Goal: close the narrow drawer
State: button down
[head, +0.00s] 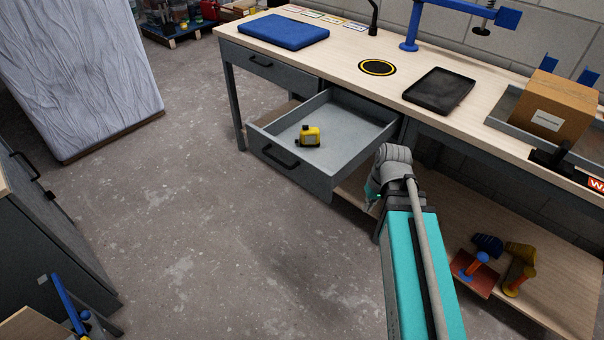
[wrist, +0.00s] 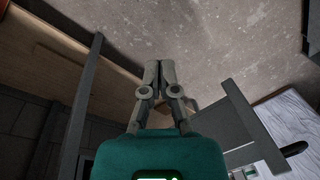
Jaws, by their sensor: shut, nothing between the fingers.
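A grey drawer (head: 345,111) stands pulled out from under the workbench, with a black bar handle (head: 280,156) on its front. A yellow and black tape measure (head: 309,136) lies inside it. The drawer's front also shows at the right in the wrist view (wrist: 280,118). My gripper is mostly hidden by my arm in the head view, to the right of the drawer's front. In the wrist view my gripper (wrist: 158,68) is shut and empty, pointing at the floor and the bench's lower shelf, apart from the drawer front.
A shut drawer (head: 265,66) is to the left of the open one. The benchtop (head: 340,65) holds a blue mat (head: 284,31), a black tray (head: 439,90) and a cardboard box (head: 557,105). Tools lie on the lower shelf (head: 560,290). The floor (head: 210,200) before the drawer is clear.

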jog(key=s+d+f+m+h+b, duration=0.1)
jog(key=f, duration=0.1)
jog(key=s+d+f+m+h+b, duration=0.1)
jog(key=shift+s+d+f+m, duration=0.3)
jog(key=shift+s+d+f, duration=0.05)
jog(key=shift+s+d, duration=0.05)
jog(key=shift+a, duration=0.1)
